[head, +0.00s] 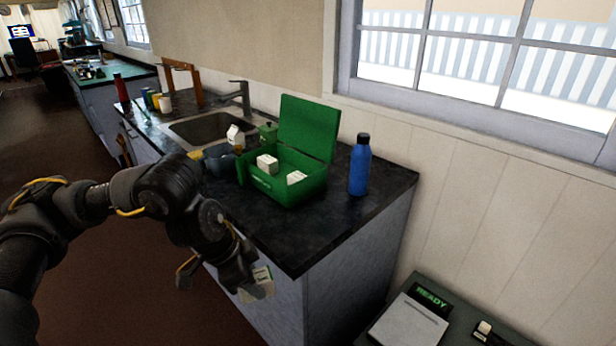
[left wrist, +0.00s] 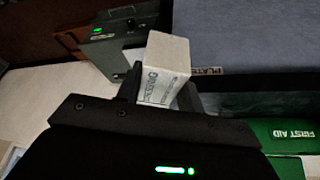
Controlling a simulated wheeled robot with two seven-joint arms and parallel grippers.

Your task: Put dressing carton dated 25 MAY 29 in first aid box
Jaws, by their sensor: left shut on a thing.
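My left gripper (head: 246,284) is shut on a small white carton (head: 262,280) with a green patch, held in front of the counter's near edge, below its top. In the left wrist view the carton (left wrist: 163,70) stands up between the fingers; its print is too small to read a date. The open green first aid box (head: 284,191) stands on the counter, lid raised at the back, with white cartons (head: 266,163) inside. Its FIRST AID label (left wrist: 293,133) shows at the right of the left wrist view. My right gripper is out of view.
A blue bottle (head: 360,165) stands right of the box. A white carton (head: 235,136), a dark mug-like item and a sink (head: 207,128) are to its left. A low stand with a READY display (head: 431,296) is at lower right.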

